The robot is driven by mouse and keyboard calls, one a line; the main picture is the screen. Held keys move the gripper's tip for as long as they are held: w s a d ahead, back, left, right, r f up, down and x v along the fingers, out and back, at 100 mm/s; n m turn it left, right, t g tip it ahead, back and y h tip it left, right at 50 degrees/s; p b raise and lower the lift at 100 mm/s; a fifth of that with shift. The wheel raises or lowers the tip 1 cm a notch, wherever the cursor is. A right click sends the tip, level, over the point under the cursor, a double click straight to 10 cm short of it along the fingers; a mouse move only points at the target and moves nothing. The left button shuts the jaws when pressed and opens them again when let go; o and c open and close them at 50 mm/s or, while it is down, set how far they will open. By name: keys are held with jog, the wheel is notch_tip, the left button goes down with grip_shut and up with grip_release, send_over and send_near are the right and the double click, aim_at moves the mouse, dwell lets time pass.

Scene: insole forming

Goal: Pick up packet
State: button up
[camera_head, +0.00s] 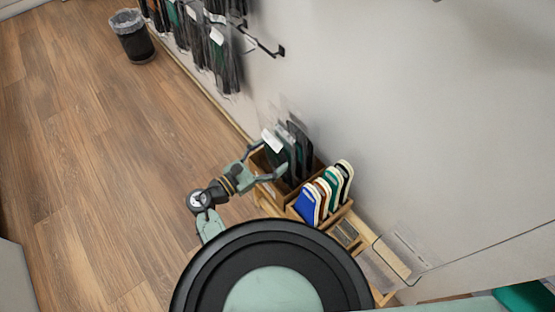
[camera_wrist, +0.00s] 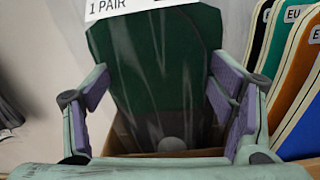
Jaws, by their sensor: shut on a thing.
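A clear packet with a dark green insole (camera_wrist: 155,60) and a white label reading "1 PAIR" fills the middle of the wrist view. In the head view the packet (camera_head: 275,152) stands upright at the front of a wooden box (camera_head: 262,190). My gripper (camera_wrist: 160,100) has one finger on each side edge of the packet and is shut on it. In the head view my gripper (camera_head: 267,163) reaches in from the left, over the box. The packet's lower end is down behind the box's front edge; whether it touches the bottom is hidden.
More dark packets (camera_head: 299,150) stand behind in the box. Colourful insoles (camera_head: 325,192) stand in a rack just right. A wall (camera_head: 400,100) runs close behind. Packets hang on wall hooks (camera_head: 215,45) farther off. A bin (camera_head: 132,38) stands far left; the wooden floor is clear.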

aim_at(269, 133)
jog(key=shift+c, duration=1.1)
jog(key=shift+r, duration=0.1)
notch_tip(269, 133, up, 11)
jog(key=b+v, duration=0.1)
jog(key=v, duration=1.7)
jog(key=shift+r, duration=0.4)
jog(key=shift+w, duration=0.1)
